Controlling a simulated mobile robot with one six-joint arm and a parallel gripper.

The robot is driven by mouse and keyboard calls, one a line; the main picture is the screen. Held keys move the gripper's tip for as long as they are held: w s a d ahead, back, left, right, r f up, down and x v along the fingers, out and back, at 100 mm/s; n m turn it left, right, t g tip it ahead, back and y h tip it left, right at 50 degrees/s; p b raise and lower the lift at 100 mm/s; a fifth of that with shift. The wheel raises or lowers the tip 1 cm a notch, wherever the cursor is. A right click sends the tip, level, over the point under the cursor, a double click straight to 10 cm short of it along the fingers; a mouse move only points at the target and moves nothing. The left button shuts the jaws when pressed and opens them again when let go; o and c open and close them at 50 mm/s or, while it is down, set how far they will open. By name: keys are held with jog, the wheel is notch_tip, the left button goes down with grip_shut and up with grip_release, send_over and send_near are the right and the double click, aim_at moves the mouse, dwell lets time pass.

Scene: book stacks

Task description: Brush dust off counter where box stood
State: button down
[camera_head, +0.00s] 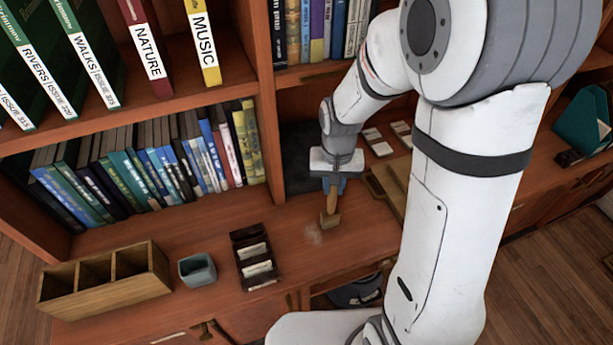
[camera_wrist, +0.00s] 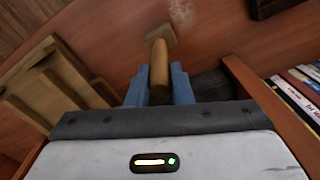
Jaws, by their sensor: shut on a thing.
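My gripper (camera_head: 335,186) is shut on the wooden handle of a small brush (camera_head: 330,212). In the wrist view, the tan handle (camera_wrist: 159,66) sits between the two blue fingers and points away toward a wider brush head (camera_wrist: 153,42). The brush is over the reddish-brown counter (camera_head: 215,232). A faint pale dust patch (camera_head: 313,235) lies on the counter just left of and nearer than the brush head. The dust also shows in the wrist view (camera_wrist: 182,12), beyond the brush and apart from it. Whether the bristles touch the counter is unclear.
A dark card box (camera_head: 243,240), a grey-blue cup (camera_head: 197,271) and a wooden three-compartment organizer (camera_head: 105,285) stand left of the dust. Books (camera_head: 150,165) fill the shelf behind. A wooden tray (camera_head: 376,186) lies right of the gripper. The counter around the dust is clear.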

notch_tip(320, 180, up, 4)
jog(key=shift+s+a+f+p, duration=0.1)
jog(key=shift+s+p, duration=0.05)
jog(key=shift+p, duration=0.7)
jog(key=shift+r+p, duration=1.35)
jog(key=shift+r, duration=0.65)
